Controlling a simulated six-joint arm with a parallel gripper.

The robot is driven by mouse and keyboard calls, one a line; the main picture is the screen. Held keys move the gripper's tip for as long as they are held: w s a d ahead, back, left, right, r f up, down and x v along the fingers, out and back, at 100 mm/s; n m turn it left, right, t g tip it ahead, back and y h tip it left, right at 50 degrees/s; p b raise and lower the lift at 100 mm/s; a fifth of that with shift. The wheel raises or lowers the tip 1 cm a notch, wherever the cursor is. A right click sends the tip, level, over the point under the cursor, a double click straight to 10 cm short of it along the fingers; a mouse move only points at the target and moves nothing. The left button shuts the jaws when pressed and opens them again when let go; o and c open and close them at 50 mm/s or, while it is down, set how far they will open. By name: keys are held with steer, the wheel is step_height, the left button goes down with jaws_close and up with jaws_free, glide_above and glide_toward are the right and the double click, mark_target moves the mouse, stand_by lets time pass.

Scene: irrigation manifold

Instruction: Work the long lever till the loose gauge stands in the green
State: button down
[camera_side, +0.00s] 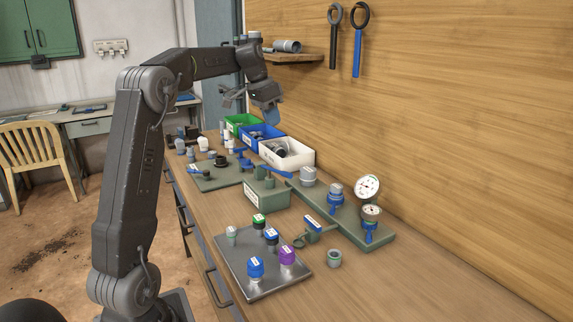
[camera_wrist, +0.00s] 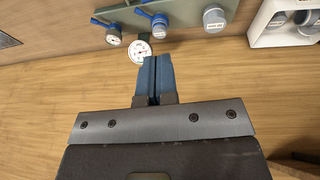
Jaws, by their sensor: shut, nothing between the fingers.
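Two round white-faced gauges show in the side view: a larger one (camera_side: 367,188) behind and a smaller one (camera_side: 371,212) on a blue fitting at the right end of the green manifold board (camera_side: 345,222). I cannot tell which is the loose one, and their needles are too small to read. A blue lever (camera_side: 276,171) lies over the green box (camera_side: 267,195); I cannot tell if it is the long one. My gripper (camera_side: 271,116) is high above the bins, away from the levers. In the wrist view its blue fingers (camera_wrist: 154,76) are together and empty, near a gauge face (camera_wrist: 140,50).
A metal tray (camera_side: 262,270) with several coloured caps lies in front. A loose grey-green fitting (camera_side: 334,258) stands beside it. White (camera_side: 287,153), blue (camera_side: 258,137) and green (camera_side: 238,121) bins stand near the wooden wall. The front right bench is clear.

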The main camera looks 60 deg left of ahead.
mark_target(285, 172)
steer(key=x, duration=1.2)
steer(key=shift+s+d+f, duration=0.2)
steer(key=shift+d+f, duration=0.1)
steer(key=shift+f, duration=0.1)
steer(key=shift+d+f, duration=0.15)
steer(key=shift+f, duration=0.45)
step_height(285, 172, down, 7)
steer(key=d+y, duration=0.2)
steer(key=shift+y, duration=0.3)
